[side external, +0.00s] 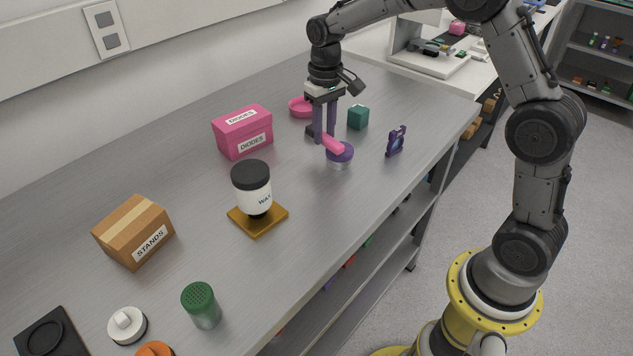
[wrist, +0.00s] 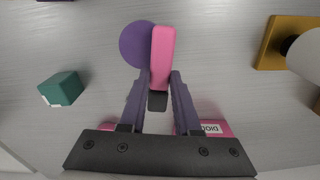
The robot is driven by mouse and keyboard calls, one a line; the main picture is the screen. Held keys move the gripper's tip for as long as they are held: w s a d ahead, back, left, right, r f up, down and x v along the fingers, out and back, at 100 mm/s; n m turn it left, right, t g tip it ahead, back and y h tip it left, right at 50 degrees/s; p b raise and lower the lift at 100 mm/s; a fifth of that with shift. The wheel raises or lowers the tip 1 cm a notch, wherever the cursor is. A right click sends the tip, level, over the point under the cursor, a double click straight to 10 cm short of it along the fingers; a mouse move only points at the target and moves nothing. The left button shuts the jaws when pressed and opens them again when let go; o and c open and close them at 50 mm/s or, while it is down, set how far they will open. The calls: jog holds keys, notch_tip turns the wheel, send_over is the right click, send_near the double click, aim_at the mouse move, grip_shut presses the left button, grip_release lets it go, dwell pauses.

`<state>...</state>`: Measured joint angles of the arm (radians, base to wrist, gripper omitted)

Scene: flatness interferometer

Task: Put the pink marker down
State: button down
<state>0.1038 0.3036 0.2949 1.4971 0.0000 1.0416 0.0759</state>
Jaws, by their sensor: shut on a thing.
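The pink marker (side external: 332,144) is held between the purple fingers of my gripper (side external: 325,137), which are shut on it. In the wrist view the marker (wrist: 162,55) runs away from the fingertips (wrist: 160,88), with a dark end between them. A round purple-topped object (side external: 340,152) stands on the bench right by the marker's far end. In the wrist view the marker overlaps the right side of this purple disc (wrist: 136,45). I cannot tell whether the marker touches it.
A teal box (side external: 358,117) and a purple upright holder (side external: 396,141) stand to the right. Behind are a pink dish (side external: 300,106) and a pink DIODES box (side external: 243,133). A white jar with black lid (side external: 252,188) stands on a gold plate (side external: 270,222). Bare bench (side external: 190,190) lies between objects.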

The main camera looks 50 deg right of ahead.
jog(key=a+n, duration=0.1)
jog(key=s+a+f+n, duration=0.1)
jog(key=a, duration=0.1)
jog(key=s+a, duration=0.1)
jog(key=shift+a+f+n, duration=0.35)
jog(key=shift+a+n, duration=0.05)
jog(key=shift+s+d+f, duration=0.1)
jog(key=shift+s+f, duration=0.3)
jog(key=shift+s+f+m, duration=0.35)
jog(key=shift+f+m, duration=0.05)
jog(key=shift+s, duration=0.25)
jog(key=w+a+r, duration=0.3)
jog(key=a+r, duration=0.7)
jog(key=r, duration=0.1)
send_near(230, 165)
jog(key=s, duration=0.1)
jog(key=s+a+f, duration=0.1)
jog(key=s, duration=0.1)
jog(key=s+a+f, duration=0.1)
jog(key=s, duration=0.1)
jog(key=shift+w+a+f, duration=0.15)
jog(key=shift+w+f, duration=0.3)
jog(key=shift+f, duration=0.05)
jog(key=shift+w+f, duration=0.1)
jog(key=shift+f, duration=1.5)
jog(key=shift+f, duration=0.1)
